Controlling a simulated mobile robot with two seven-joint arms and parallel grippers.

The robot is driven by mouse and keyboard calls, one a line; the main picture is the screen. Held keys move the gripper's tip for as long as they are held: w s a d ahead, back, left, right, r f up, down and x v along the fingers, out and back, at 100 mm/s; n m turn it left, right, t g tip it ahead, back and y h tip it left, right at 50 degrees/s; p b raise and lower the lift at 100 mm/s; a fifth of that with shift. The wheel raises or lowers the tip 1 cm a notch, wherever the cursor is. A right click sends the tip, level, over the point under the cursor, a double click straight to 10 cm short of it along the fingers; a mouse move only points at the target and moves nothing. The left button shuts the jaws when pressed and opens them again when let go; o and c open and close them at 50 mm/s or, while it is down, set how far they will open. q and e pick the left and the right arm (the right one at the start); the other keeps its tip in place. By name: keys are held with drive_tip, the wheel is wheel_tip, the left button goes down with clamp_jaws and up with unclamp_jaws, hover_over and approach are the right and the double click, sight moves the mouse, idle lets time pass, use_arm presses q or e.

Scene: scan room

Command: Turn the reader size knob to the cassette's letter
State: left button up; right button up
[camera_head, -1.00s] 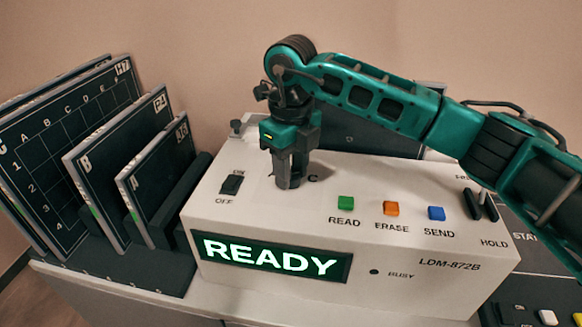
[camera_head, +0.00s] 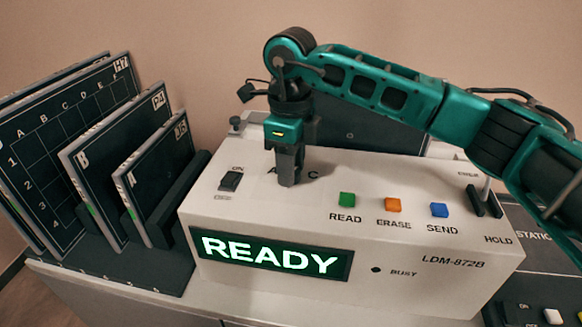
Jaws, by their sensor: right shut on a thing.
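The reader (camera_head: 330,225) is a white box with a green READY display (camera_head: 270,252). My right gripper (camera_head: 289,178) points down onto the reader's top and is shut on the size knob, which the fingers hide. A letter A shows left of the fingers and a C right of them; the knob's pointer is hidden. Dark cassettes stand in a rack at the left: a large one (camera_head: 65,140), a middle one marked B (camera_head: 115,150) and a small one marked A (camera_head: 160,180). My left gripper is not in view.
An ON/OFF switch (camera_head: 230,181) is left of the gripper. Green READ (camera_head: 347,199), orange ERASE (camera_head: 393,205) and blue SEND (camera_head: 439,210) buttons line the front of the top. A dark slotted part (camera_head: 484,203) sits at the right, by HOLD.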

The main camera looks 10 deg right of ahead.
drive_tip(key=n, duration=0.2)
drive_tip(key=shift+n+b, duration=0.35)
drive_tip(key=shift+n, duration=0.05)
drive_tip(key=n, duration=0.3)
drive_tip(key=shift+n+b, duration=0.3)
drive_tip(key=shift+b, duration=0.05)
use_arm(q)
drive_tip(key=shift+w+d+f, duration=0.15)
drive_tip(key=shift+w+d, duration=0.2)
use_arm(e)
drive_tip(key=shift+n, duration=0.6)
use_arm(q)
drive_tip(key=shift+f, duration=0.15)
use_arm(e)
drive_tip(key=o, duration=1)
drive_tip(key=shift+o, duration=0.2)
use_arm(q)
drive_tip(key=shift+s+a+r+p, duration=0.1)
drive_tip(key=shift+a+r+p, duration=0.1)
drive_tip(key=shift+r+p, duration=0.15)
use_arm(e)
wheel_tip(320, 180, up, 13)
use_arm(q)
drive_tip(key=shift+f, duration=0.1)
